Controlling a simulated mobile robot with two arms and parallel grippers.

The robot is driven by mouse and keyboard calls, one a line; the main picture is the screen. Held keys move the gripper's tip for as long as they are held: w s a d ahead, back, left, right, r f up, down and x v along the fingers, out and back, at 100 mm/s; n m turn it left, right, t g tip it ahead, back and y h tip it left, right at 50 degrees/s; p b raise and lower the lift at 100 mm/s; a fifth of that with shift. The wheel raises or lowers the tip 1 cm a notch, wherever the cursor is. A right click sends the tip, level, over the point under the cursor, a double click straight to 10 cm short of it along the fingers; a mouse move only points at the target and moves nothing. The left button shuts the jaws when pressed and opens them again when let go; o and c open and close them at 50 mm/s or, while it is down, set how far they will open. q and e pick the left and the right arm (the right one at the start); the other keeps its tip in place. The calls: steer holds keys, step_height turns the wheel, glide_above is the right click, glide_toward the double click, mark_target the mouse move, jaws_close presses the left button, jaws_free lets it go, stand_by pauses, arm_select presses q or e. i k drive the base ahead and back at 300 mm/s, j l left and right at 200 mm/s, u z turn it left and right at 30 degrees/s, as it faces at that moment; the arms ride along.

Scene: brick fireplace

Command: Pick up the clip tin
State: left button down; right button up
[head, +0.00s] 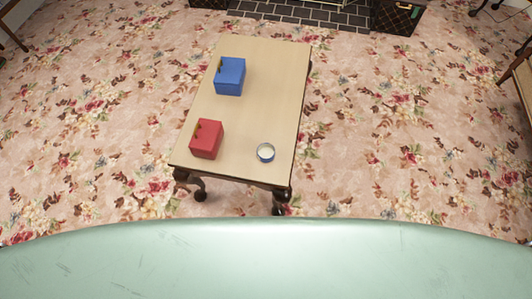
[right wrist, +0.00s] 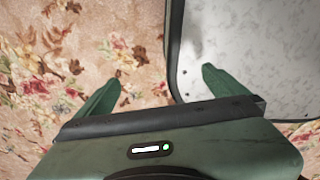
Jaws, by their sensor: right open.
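A small round tin (head: 265,152), blue on the side and pale on top, stands on the near right part of a light wooden table (head: 262,105). I take it for the clip tin; its contents are too small to make out. My right gripper (right wrist: 163,77) shows in the right wrist view with its two green fingers wide apart and nothing between them. It is over the flowered carpet, and the tin is not in that view. My left gripper is in neither view.
A red box (head: 206,140) stands left of the tin, and a blue box (head: 230,76) farther back on the table. The table top's middle and far right are clear. Flowered carpet (head: 400,150) surrounds the table. A dark tiled hearth (head: 320,15) lies beyond.

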mark_target(265, 152)
steer(key=j+z, duration=0.2)
steer(key=j, duration=0.55)
steer(key=k+j+z, duration=0.25)
steer(key=j, duration=0.5)
steer(key=i, duration=0.1)
